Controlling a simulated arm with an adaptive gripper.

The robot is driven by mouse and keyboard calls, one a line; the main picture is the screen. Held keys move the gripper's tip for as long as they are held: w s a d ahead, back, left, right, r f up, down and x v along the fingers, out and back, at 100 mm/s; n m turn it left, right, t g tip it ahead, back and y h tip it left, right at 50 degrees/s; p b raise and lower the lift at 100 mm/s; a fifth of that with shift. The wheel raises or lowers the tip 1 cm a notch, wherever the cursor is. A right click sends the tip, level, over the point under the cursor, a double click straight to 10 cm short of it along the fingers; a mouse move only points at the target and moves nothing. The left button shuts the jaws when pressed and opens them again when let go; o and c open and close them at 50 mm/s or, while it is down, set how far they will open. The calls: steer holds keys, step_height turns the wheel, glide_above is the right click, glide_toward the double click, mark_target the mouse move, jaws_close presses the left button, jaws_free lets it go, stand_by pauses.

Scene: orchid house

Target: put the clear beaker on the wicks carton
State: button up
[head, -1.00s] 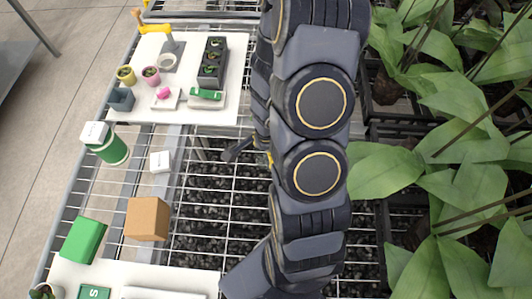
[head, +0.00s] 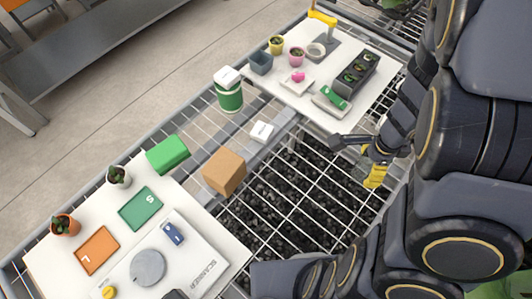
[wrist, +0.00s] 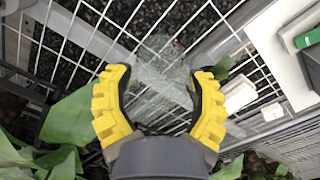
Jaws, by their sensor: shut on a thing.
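My gripper (wrist: 160,88) has its yellow fingers shut on the clear beaker (wrist: 160,72), a see-through glassy thing over the wire rack in the wrist view. In the head view, my gripper (head: 374,174) is low at the right, over the dark gravel. The beaker is hard to make out there. No label reading "wicks" is legible. Possible cartons are a plain brown box (head: 224,172), a green box (head: 168,154) and a small white box (head: 262,131) with unreadable print. All three stand left of my gripper, apart from it.
A green canister with a white box on top (head: 229,92) stands at the rack's far edge. A back white board (head: 290,88) holds pots and a black planter (head: 356,74). A front board (head: 60,270) holds a scanner plate, mats and small plants. Leaves border the wrist view.

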steer(key=w+a+r+n, duration=0.2)
steer(key=w+a+n, duration=0.1)
steer(key=w+a, duration=0.35)
step_height(320, 180, up, 4)
steer(key=n, duration=0.9)
glide_above(222, 165)
steer(key=shift+f, duration=3.6)
steer(key=shift+s+f, duration=0.1)
steer(key=shift+f, duration=0.1)
steer(key=o, duration=1.2)
steer(key=shift+c, duration=0.2)
steer(key=shift+r, duration=0.1)
